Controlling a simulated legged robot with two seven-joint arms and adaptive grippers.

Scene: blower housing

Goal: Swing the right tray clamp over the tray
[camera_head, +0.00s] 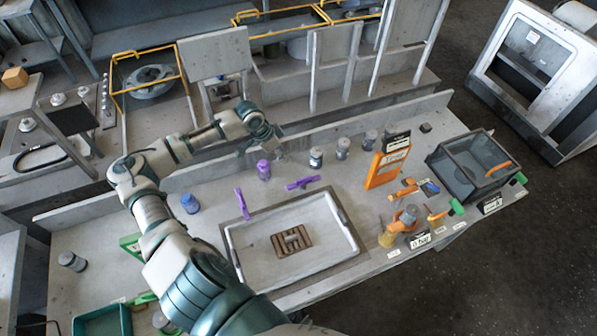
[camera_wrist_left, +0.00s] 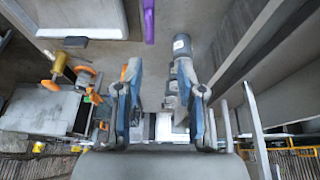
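The tray (camera_head: 233,238) is a pale, shallow tray in a dark frame, with a brown slotted part (camera_head: 291,242) inside. A purple clamp (camera_head: 303,183) lies crosswise just behind the tray's back edge, right of a second purple clamp (camera_head: 243,204) that runs along the back left corner. My left gripper (camera_head: 272,143) is behind both clamps, over the back of the bench, touching neither. In the left wrist view, its two fingers (camera_wrist_left: 160,80) are spread with a clear gap. A purple bar (camera_wrist_left: 149,20) shows beyond them; I cannot tell which clamp it is. My right gripper is not in view.
A purple-topped bottle (camera_head: 263,170) and several grey bottles (camera_head: 316,158) stand along the back. An orange sign board (camera_head: 388,165), orange valve fittings (camera_head: 402,220) and a dark clear-sided box (camera_head: 472,165) stand to the right. A blue bottle (camera_head: 190,204) stands left of the tray.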

